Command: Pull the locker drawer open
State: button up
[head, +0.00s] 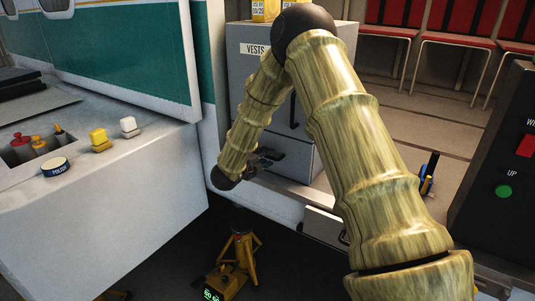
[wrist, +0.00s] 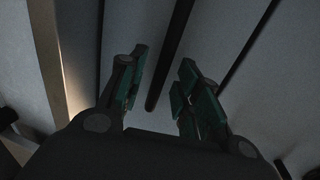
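The grey locker (head: 258,85) with a "VESTS" label stands at the middle back in the head view. A dark upright handle (head: 293,112) shows on its front, partly behind my arm. My gripper (head: 272,158) is low in front of the locker. In the wrist view my gripper (wrist: 160,92) is open, with one green-padded finger on each side. A dark bar (wrist: 168,65), which looks like the handle, runs into the gap between the fingers. Neither finger visibly touches it. Its depth between them is hard to tell.
A white counter (head: 110,215) at left holds a round tin (head: 55,166), yellow and white blocks and several small tools. A yellow stand (head: 238,262) is on the floor below my gripper. A dark control box (head: 505,165) is at right. Red chairs (head: 455,35) line the back.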

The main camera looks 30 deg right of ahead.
jog(key=shift+x, duration=0.9)
grip_shut()
jog(key=shift+a, duration=0.1)
